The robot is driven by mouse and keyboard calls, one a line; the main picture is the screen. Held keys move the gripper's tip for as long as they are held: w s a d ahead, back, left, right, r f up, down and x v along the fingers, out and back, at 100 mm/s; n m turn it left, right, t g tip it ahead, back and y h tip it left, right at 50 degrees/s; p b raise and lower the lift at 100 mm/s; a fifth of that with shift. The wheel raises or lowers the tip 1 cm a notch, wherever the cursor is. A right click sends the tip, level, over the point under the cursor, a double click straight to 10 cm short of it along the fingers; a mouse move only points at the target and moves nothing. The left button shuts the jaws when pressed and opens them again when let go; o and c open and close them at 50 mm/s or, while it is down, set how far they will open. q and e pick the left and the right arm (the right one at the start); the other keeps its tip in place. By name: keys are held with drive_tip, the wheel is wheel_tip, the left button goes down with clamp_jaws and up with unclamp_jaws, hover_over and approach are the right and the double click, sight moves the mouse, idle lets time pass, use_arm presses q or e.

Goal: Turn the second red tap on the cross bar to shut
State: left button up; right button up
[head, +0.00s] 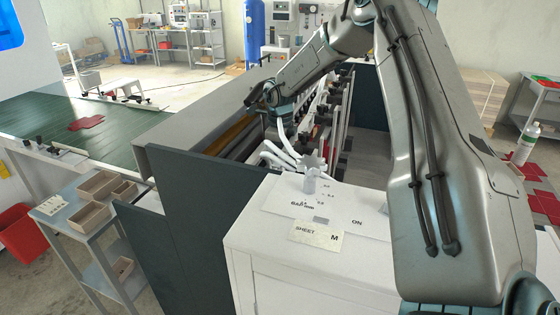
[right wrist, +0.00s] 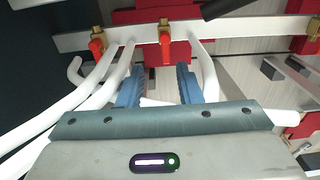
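The cross bar (right wrist: 220,31) runs across the top of the right wrist view. Brass taps with red handles sit on it. One red tap (right wrist: 97,47) is at the left, the second red tap (right wrist: 165,47) is near the middle, and another red tap (right wrist: 313,32) is at the right edge. The second tap's handle points down in the picture. My right gripper (right wrist: 159,84) has its blue fingers apart and empty, just short of the second tap and roughly lined up with it. The taps cannot be made out in the head view. My left gripper is not in view.
White hoses (right wrist: 95,85) curve beside the fingers on the left, and another white hose (right wrist: 207,70) passes close on the right. In the head view, a white cabinet (head: 270,250) marked SHEET M stands in front of the machine, and a dark panel (head: 180,230) is left of it.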

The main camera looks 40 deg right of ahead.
drive_tip(key=f, duration=0.1)
drive_tip(key=d+f+p, duration=0.1)
drive_tip(key=f, duration=0.1)
drive_tip(key=shift+w, duration=0.1)
drive_tip(key=shift+d+f, duration=0.2)
drive_tip(key=shift+f, duration=0.45)
drive_tip(key=shift+a, duration=0.25)
drive_tip(key=shift+c, duration=1.3)
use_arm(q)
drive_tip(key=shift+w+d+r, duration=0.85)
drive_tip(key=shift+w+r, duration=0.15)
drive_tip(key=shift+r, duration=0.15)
use_arm(e)
drive_tip(key=shift+f, duration=0.1)
clamp_jaws()
